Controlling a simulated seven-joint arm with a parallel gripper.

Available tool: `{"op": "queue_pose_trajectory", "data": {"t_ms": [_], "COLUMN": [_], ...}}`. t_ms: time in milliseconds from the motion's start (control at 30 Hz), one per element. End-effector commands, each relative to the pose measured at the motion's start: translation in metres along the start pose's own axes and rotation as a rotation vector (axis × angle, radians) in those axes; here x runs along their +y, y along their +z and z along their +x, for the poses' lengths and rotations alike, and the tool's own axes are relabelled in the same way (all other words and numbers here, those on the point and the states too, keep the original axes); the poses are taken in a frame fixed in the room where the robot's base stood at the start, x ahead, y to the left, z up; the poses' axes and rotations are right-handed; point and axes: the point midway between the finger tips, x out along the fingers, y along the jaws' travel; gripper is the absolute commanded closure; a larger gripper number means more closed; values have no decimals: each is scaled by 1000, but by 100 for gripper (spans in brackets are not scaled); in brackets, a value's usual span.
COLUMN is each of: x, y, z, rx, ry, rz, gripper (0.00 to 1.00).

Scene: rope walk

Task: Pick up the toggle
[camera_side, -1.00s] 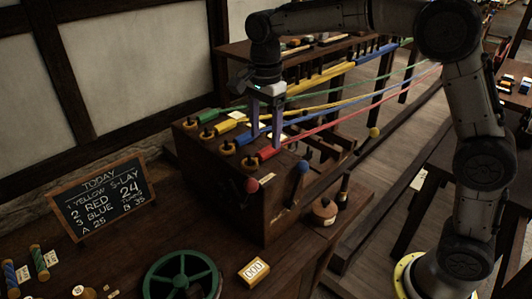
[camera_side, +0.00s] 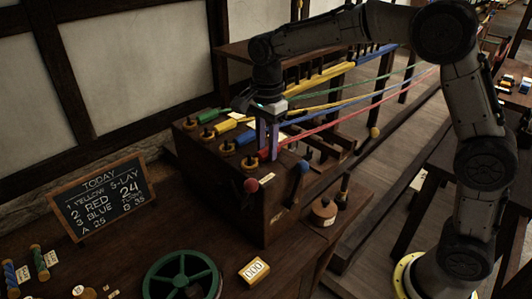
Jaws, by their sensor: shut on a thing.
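A red toggle (camera_side: 264,154) lies at the near end of the red strand, on top of the dark wooden box (camera_side: 275,205). My gripper (camera_side: 268,151) points straight down and is shut on the red toggle, its fingers hiding much of it. Whether the toggle touches the box top cannot be told. Green (camera_side: 207,117), yellow (camera_side: 224,126) and blue (camera_side: 245,138) toggles lie in a row to its left, beside brass-coloured hooks.
Coloured strands (camera_side: 350,102) run from the box to the back right. A red-knobbed lever (camera_side: 251,185) and a blue-knobbed lever (camera_side: 303,167) stand at the box front. A chalkboard (camera_side: 101,195), a green wheel (camera_side: 181,280) and a numbered counter (camera_side: 254,270) are on the bench.

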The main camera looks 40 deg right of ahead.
Motion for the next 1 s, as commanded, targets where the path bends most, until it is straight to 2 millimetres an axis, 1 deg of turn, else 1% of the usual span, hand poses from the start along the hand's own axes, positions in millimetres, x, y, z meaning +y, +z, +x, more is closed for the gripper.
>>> {"op": "queue_pose_trajectory", "data": {"t_ms": [200, 333, 467, 567, 667, 867, 900, 1000], "x": [0, -1, -1, -1, 12, 45, 53, 79], "y": [0, 0, 0, 0, -2, -6, -8, -11], "z": [-1, -5, -15, -30, -46, -87, -96, -105], "rx": [0, 0, 0, -1, -1, -1, -1, -1], "ry": [-1, -2, -2, -4, -4, -5, -5, -3], "rz": [0, 0, -1, -1, -1, -1, -1, -1], "gripper": [100, 100, 100, 100, 100, 100, 100, 100]}}
